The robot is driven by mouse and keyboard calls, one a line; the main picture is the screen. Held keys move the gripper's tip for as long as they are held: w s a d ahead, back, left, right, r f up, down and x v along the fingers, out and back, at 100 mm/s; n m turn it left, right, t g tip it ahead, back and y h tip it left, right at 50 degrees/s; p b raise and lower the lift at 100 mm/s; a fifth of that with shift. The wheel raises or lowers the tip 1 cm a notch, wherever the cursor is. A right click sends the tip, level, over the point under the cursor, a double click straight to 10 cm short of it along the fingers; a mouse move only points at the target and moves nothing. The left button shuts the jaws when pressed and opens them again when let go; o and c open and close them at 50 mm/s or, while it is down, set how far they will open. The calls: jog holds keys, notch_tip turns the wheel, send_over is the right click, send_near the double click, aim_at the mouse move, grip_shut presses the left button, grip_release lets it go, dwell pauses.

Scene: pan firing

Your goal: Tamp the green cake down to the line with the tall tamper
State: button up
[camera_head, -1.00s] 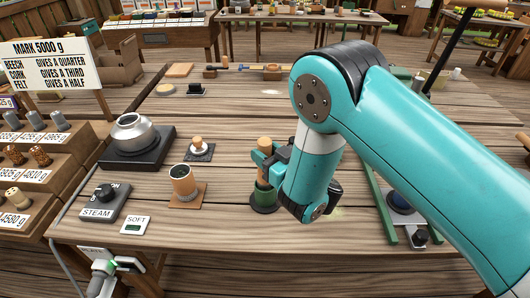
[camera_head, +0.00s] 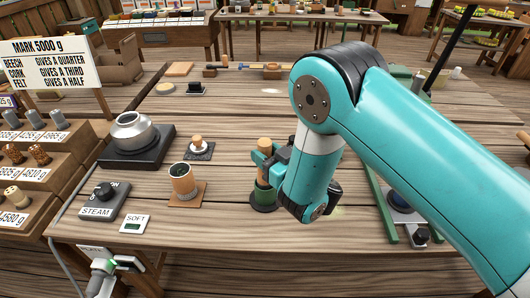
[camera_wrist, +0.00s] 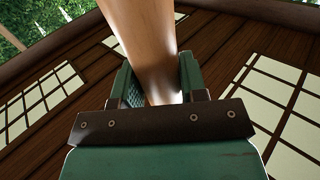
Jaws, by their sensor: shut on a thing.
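My gripper (camera_head: 268,162) is shut on a wooden tamper (camera_head: 264,144), whose pale top stands above the fingers. In the wrist view the smooth wooden shaft (camera_wrist: 145,40) runs between the two green fingers. The tamper is roughly upright. Directly below it a green cylinder (camera_head: 262,192) stands on a dark round base (camera_head: 263,207) on the table. The green cake and its line cannot be made out, and I cannot tell how far down the tamper reaches. My arm hides what is just to the right.
Green rails (camera_head: 383,208) stand at the right. Bare table lies in front.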

aim_at(265, 141)
jog(key=shift+f, duration=0.85)
dwell(2.0)
notch_tip(265, 141, up, 7)
jog(key=p, duration=0.7)
jog(key=shift+r, duration=0.15)
dwell(0.5)
jog(key=w+d+m+t+h+b, duration=0.1)
jog(key=d+m+h+b, duration=0.1)
jog(key=d, duration=0.8)
jog(key=w+d+m+t+h+b, duration=0.1)
jog(key=w+d+m+t+h, duration=0.1)
jog(key=d+h, duration=0.4)
jog(key=w+d+r+m+t+h+b, duration=0.1)
jog(key=d+m+h, duration=0.3)
jog(key=d, duration=0.9)
jog(key=shift+w+d+m+t+b, duration=0.15)
jog(key=shift+d+m+t+b, duration=0.2)
jog(key=shift+b, duration=0.5)
